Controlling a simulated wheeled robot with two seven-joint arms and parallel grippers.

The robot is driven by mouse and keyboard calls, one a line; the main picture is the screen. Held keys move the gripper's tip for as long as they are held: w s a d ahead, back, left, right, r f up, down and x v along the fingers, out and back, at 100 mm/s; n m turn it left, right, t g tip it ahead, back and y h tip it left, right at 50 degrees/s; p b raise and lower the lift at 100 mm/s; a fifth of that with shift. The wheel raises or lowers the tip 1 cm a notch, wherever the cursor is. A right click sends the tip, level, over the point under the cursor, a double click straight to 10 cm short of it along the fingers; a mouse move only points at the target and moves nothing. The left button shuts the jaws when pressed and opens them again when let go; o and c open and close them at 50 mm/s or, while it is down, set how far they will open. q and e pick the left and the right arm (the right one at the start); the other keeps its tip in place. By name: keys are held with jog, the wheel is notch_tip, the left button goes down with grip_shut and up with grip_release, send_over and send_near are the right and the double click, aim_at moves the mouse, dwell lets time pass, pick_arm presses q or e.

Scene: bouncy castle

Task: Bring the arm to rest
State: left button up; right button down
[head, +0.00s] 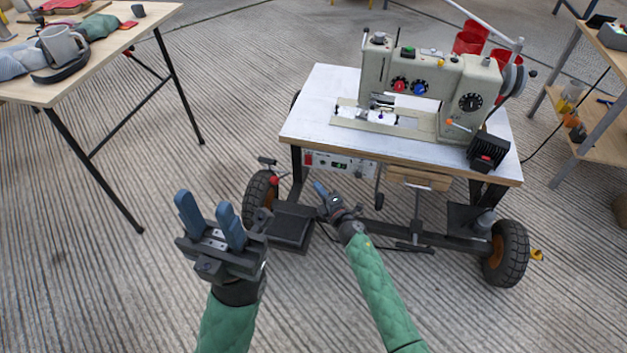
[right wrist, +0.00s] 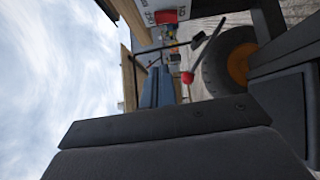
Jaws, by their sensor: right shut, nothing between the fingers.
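My left gripper (head: 206,203) points up over the floor at the lower left of the head view. Its two blue fingers stand apart with nothing between them. My right gripper (head: 320,188) is in front of the sewing table's near edge, close to the control panel and apart from my left gripper. Its blue fingers are together and empty. They also show in the right wrist view (right wrist: 157,88), near a dark lever with a red ball knob (right wrist: 187,77). My right forearm's green sleeve reaches up from the bottom of the head view.
A wheeled table (head: 318,95) carries a sewing machine (head: 445,85). Its tyre (head: 260,192) and dark frame lie close to my right gripper. A wooden table (head: 120,45) with a mug (head: 62,45) is at the upper left. A shelf (head: 590,120) stands right. The floor at lower left is clear.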

jog(key=shift+s+d, duration=0.25)
jog(key=shift+s, duration=0.25)
dwell(0.3)
